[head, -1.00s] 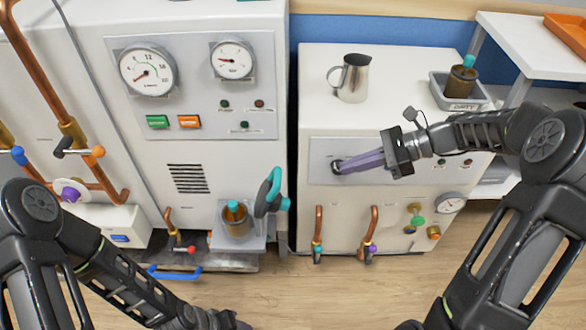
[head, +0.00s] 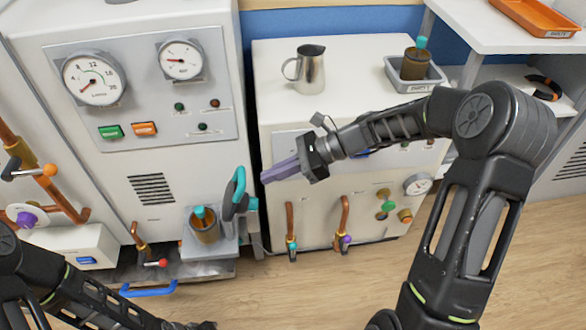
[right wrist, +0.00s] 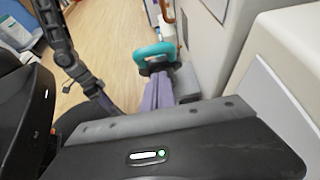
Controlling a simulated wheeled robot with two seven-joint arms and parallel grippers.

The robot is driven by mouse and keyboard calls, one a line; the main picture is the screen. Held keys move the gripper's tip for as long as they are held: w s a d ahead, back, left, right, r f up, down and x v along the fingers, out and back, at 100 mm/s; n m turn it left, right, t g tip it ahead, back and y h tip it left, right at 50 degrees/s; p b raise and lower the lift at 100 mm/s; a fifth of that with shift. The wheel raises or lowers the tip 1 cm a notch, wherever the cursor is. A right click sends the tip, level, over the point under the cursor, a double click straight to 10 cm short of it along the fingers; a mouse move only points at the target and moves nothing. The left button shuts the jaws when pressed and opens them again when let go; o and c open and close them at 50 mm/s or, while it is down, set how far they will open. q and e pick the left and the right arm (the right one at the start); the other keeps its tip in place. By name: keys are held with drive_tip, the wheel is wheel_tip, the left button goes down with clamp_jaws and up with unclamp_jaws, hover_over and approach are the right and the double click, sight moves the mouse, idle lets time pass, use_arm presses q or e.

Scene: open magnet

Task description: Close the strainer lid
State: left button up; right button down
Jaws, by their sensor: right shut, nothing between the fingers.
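The strainer (head: 207,225) is at the lower front of the left machine, with a brown and teal piece in its opening. Its lid (head: 228,205) has a teal loop handle (head: 239,185) and stands open, swung upright at the strainer's right side. My right gripper (head: 266,179) is shut and empty, its purple fingers pointing left just right of the handle. In the right wrist view the fingers (right wrist: 160,92) point at the teal handle (right wrist: 155,52); whether they touch it I cannot tell. My left arm shows at the lower left, its fingers out of frame.
The right machine (head: 340,110) carries a metal jug (head: 309,70) and a grey tray (head: 415,80) holding another brown and teal piece. Copper pipes with valves (head: 292,225) stick out below my right gripper. The floor in front is clear.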

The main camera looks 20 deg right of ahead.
sight(239, 195)
drive_tip(key=shift+w+a+r, duration=0.15)
drive_tip(key=shift+a+r, duration=0.15)
drive_tip(key=shift+a, duration=0.4)
drive_tip(key=shift+w+a+r, duration=0.15)
drive_tip(key=shift+a+r, duration=0.1)
drive_tip(key=shift+a, duration=0.4)
